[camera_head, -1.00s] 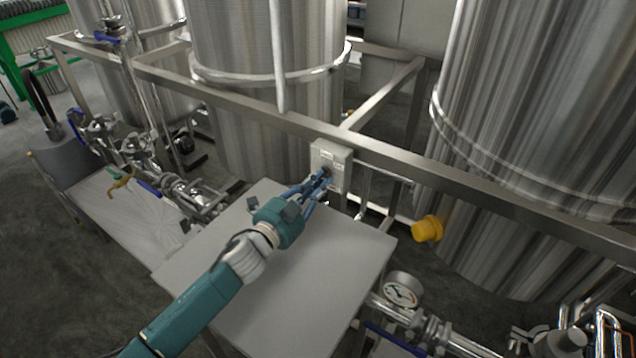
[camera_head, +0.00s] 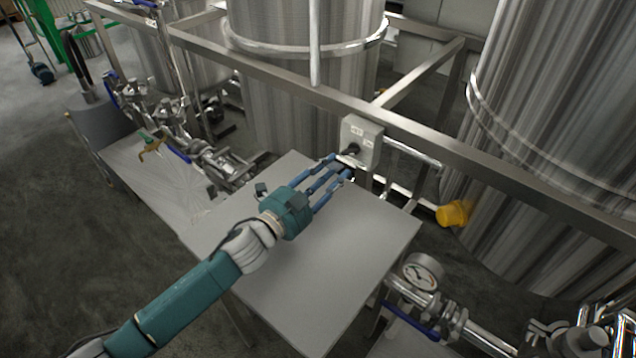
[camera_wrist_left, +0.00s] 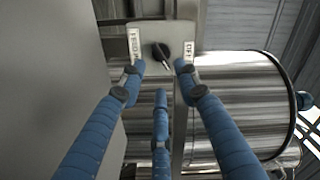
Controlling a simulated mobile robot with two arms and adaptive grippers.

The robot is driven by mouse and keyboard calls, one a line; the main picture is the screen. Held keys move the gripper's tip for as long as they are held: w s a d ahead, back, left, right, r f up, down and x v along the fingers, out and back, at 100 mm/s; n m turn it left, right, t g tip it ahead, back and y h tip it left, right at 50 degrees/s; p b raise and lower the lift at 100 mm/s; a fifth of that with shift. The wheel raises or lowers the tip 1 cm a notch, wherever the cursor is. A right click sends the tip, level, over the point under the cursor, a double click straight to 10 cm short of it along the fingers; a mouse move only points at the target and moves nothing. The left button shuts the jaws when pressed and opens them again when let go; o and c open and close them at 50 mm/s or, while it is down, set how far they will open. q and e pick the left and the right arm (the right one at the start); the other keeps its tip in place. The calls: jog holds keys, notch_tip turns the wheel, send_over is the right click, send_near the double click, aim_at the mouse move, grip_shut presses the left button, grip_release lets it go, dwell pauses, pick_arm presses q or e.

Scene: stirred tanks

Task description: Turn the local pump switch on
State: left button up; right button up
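The pump switch is a grey box (camera_head: 361,142) on the frame rail, with a black knob (camera_head: 352,150) on its face. In the left wrist view the black knob (camera_wrist_left: 161,53) sits between two white labels; the right one seems to read OFF. The knob's handle slants toward the lower right of that view. My left gripper (camera_head: 340,171) is just in front of the box, its blue fingers spread and empty. In the wrist view two fingertips of the left gripper (camera_wrist_left: 158,77) flank the knob and the third is below, apart from it. My right gripper is not in view.
A grey flat tabletop (camera_head: 330,260) lies under my left arm. The steel rail (camera_head: 300,90) and large tanks (camera_head: 300,60) stand behind. A yellow cap (camera_head: 453,214), a pressure gauge (camera_head: 422,271) and pipework are to the right.

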pick_arm(q)
jog(key=v, duration=0.6)
dwell(0.4)
